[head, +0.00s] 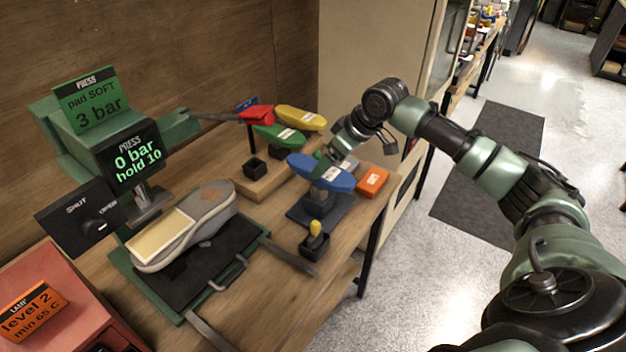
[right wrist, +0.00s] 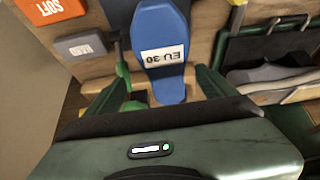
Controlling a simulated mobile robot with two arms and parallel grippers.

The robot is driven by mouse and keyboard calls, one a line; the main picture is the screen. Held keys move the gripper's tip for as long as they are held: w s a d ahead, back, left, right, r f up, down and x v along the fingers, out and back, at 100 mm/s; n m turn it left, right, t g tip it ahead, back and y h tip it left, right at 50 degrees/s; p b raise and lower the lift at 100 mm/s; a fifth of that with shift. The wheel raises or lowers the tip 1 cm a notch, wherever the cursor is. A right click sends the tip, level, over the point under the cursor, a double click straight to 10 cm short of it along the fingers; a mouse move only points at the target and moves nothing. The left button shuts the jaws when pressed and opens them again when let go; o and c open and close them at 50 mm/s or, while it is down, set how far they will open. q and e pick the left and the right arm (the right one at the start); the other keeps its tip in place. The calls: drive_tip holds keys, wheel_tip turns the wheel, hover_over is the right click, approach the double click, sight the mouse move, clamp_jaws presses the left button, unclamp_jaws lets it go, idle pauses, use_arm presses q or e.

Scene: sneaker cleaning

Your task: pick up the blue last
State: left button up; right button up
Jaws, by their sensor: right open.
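The blue last (head: 322,172) rests raised on a dark stand (head: 318,205) near the table's right end. It has a white label, which reads "EU 30" in the right wrist view (right wrist: 165,30). My right gripper (right wrist: 163,82) is open, with its green fingers on either side of the last's narrow end. I cannot tell whether they touch it. In the head view the right gripper (head: 328,155) is just behind the blue last, partly hidden by it. My left gripper is not in view.
Red (head: 257,115), green (head: 278,136) and yellow (head: 300,118) lasts stand behind on a wooden rack. An orange block (head: 372,181) and a grey block (right wrist: 80,46) lie close by. A small yellow-handled tool (head: 315,236) stands in front.

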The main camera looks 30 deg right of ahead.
drive_tip(key=shift+w+a+f, duration=0.1)
drive_tip(key=shift+w+f, duration=0.15)
drive_tip(key=shift+f, duration=0.1)
drive_tip(key=shift+w+a+f+p, duration=0.2)
drive_tip(key=shift+w+f+p, duration=0.15)
drive_tip(key=shift+f, duration=0.25)
drive_tip(key=x, duration=0.1)
drive_tip(key=p+x, duration=0.1)
drive_tip(key=x, duration=0.1)
drive_tip(key=p+x, duration=0.1)
drive_tip(key=x, duration=0.1)
drive_tip(key=shift+s+a+f, duration=0.2)
drive_tip(key=shift+s+a, duration=0.05)
drive_tip(key=shift+a, duration=0.05)
drive_tip(key=shift+w+f, duration=0.2)
drive_tip(key=shift+f, duration=0.15)
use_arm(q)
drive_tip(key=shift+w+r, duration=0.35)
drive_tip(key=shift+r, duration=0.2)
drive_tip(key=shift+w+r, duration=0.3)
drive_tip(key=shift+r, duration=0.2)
use_arm(e)
drive_tip(key=c, duration=1.4)
drive_tip(key=shift+o, duration=0.2)
drive_tip(key=shift+r, duration=0.1)
